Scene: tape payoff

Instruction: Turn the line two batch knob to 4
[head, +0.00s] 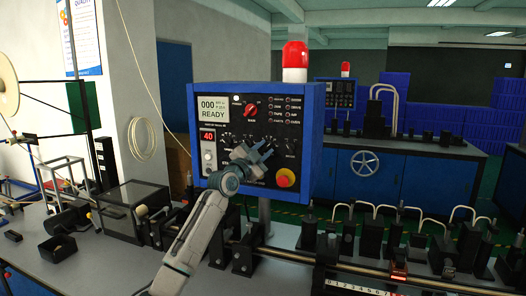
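A blue-framed control panel (220,178) with a dark face stands in the middle of the head view. It has a lit display reading READY, a red rotary knob (250,109) and a row of small black knobs (225,140) across its middle. The labels are too small to tell which knob is the line two batch knob. My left gripper (262,152) is in front of the knob row, right of centre, and hides part of it. Whether its fingers are apart, or touch a knob, is unclear. My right gripper is out of view.
A red-and-yellow stop button (285,178) sits at the panel's lower right, close to my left gripper. A red beacon (295,62) tops the panel. Black fixtures and a rail line the bench below. A second blue machine (385,175) stands behind.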

